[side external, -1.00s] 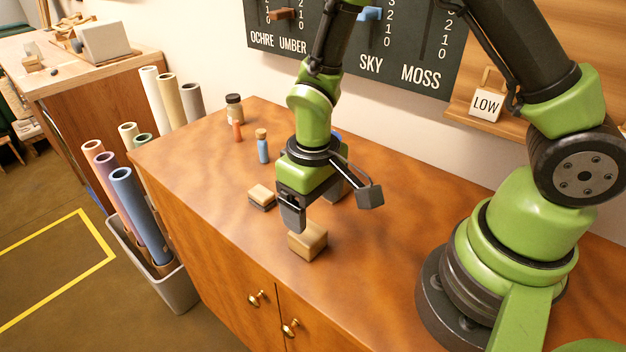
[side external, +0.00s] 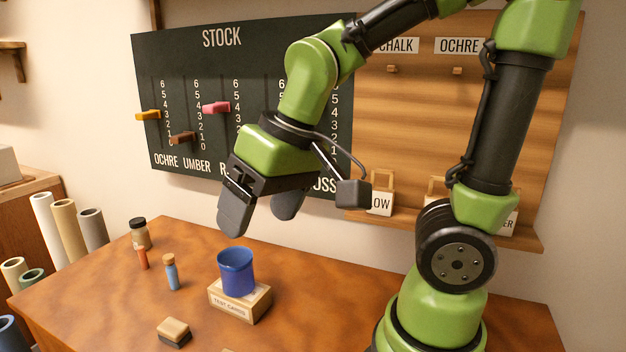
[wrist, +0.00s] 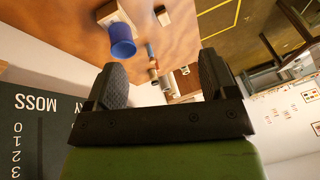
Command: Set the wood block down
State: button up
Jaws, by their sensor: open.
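The wood block shows only as a thin pale sliver (side external: 229,350) at the bottom edge of the side view, on the brown tabletop; most of it is cut off by the frame. My gripper (side external: 262,212) is high above the table, tilted, with its two dark fingers apart and nothing between them. It is well clear of the block. In the wrist view my gripper (wrist: 162,78) also has an empty gap between its fingers. I cannot pick out the wood block there.
A blue cup (side external: 237,272) stands on a labelled wooden box (side external: 241,303) below my gripper. A small pale-topped block (side external: 173,331), a blue vial (side external: 171,272), an orange vial (side external: 143,258) and a jar (side external: 140,234) stand to the left. The stock board (side external: 200,75) is behind.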

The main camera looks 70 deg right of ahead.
jog(key=s+r+m+t, duration=0.1)
jog(key=s+r+t, duration=0.2)
jog(key=s, duration=0.3)
jog(key=shift+s+d+r+y, duration=0.15)
jog(key=shift+d+r+y, duration=0.2)
jog(key=shift+r, duration=0.25)
dwell(0.5)
